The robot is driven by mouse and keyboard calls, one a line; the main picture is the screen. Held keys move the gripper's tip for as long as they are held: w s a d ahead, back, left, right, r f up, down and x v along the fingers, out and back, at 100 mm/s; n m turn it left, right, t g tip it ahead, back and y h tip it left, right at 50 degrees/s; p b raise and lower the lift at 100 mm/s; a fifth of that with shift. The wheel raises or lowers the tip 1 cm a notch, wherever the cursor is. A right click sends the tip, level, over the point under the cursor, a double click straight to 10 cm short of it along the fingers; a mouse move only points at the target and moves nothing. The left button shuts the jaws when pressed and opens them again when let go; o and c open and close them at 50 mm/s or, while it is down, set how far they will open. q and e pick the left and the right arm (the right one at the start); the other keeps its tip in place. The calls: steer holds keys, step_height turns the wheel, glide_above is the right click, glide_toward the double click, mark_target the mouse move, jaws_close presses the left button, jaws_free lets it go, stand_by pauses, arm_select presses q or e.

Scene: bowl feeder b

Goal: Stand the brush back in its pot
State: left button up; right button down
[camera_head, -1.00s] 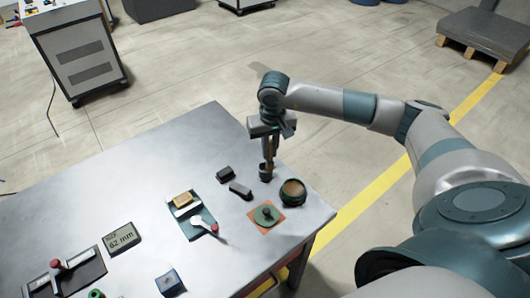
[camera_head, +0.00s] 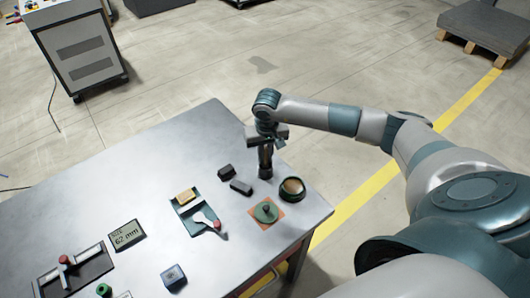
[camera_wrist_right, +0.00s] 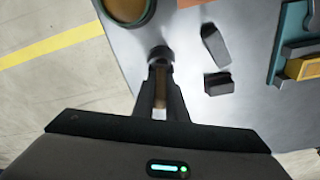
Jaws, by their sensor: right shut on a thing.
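The brush (camera_wrist_right: 160,88), with a brown handle, is held between the fingers of my right gripper (camera_head: 265,154). The gripper is shut on it above the far right part of the table, and the brush looks about upright. The small dark pot (camera_head: 265,172) stands right below the gripper. In the right wrist view the pot (camera_wrist_right: 161,54) shows just past the fingertips. The brush's lower end meets the pot's mouth, but I cannot tell how deep it sits. My left gripper is not in view.
Two dark blocks (camera_head: 240,187) lie left of the pot. A green round bowl (camera_head: 291,188) with brown contents stands close on its right. A green knobbed disc (camera_head: 266,212) sits on an orange mat in front. The metal table (camera_head: 180,155) is clear at the back left.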

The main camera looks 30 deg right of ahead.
mark_target(266, 160)
steer(key=shift+f, duration=0.15)
steer(key=shift+f+b, duration=0.1)
steer(key=shift+b, duration=0.2)
steer(key=c, duration=1.8)
jaws_free()
steer(key=shift+o, duration=0.2)
steer(key=shift+r, duration=0.35)
steer(key=r+b, duration=0.1)
steer(key=r, duration=0.2)
steer(key=r+b, duration=0.2)
steer(key=r, duration=0.1)
steer(key=s+r+b, duration=0.1)
steer(key=r+b, duration=0.1)
steer(key=r, duration=0.2)
steer(key=shift+a+r, duration=0.1)
steer(key=shift+a, duration=0.1)
steer(key=shift+s+r, duration=0.15)
steer(key=shift+r, duration=0.55)
